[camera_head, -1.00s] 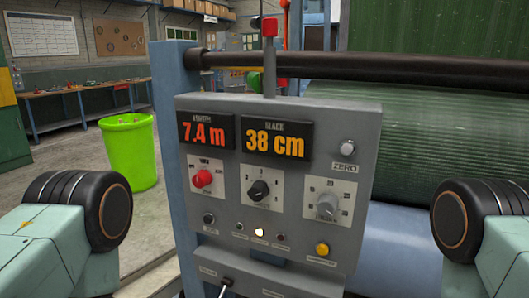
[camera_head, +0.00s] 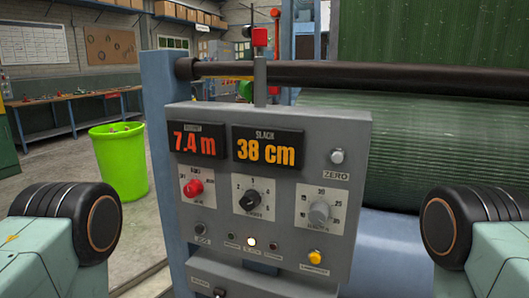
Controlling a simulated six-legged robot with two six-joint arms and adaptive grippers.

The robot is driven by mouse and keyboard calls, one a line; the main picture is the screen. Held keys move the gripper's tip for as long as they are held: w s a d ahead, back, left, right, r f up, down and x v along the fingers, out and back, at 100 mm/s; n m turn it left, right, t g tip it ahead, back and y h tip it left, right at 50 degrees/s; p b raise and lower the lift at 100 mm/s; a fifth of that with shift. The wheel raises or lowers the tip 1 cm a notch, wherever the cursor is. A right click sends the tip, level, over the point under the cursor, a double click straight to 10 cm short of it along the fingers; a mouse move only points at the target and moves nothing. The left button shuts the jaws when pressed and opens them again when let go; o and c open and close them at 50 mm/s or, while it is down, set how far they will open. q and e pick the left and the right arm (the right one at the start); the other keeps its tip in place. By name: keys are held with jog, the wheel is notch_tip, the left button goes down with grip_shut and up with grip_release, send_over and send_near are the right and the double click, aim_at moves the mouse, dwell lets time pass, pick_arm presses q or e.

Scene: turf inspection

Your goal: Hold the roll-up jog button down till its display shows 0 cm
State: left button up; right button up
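A grey control panel (camera_head: 291,118) stands in front of me. Its left display (camera_head: 198,141) reads 7.4 m in red, and its right display (camera_head: 268,147), labelled SLACK, reads 38 cm in orange. A small black button (camera_head: 199,228) sits at the lower left, with a label below that seems to read JOG. A yellow button (camera_head: 315,257) sits at the lower right, its label too small to read surely. Nothing touches either button. My two arms show only as teal links with black joints at the left and right edges. Neither gripper is in view.
The panel also has a red knob (camera_head: 193,188), a black dial (camera_head: 251,200), a grey dial (camera_head: 319,212), a ZERO button (camera_head: 337,156) and a lit lamp (camera_head: 251,241). A green turf roll (camera_head: 440,150) lies behind at right. A green bin (camera_head: 119,160) stands left. Space before the panel is clear.

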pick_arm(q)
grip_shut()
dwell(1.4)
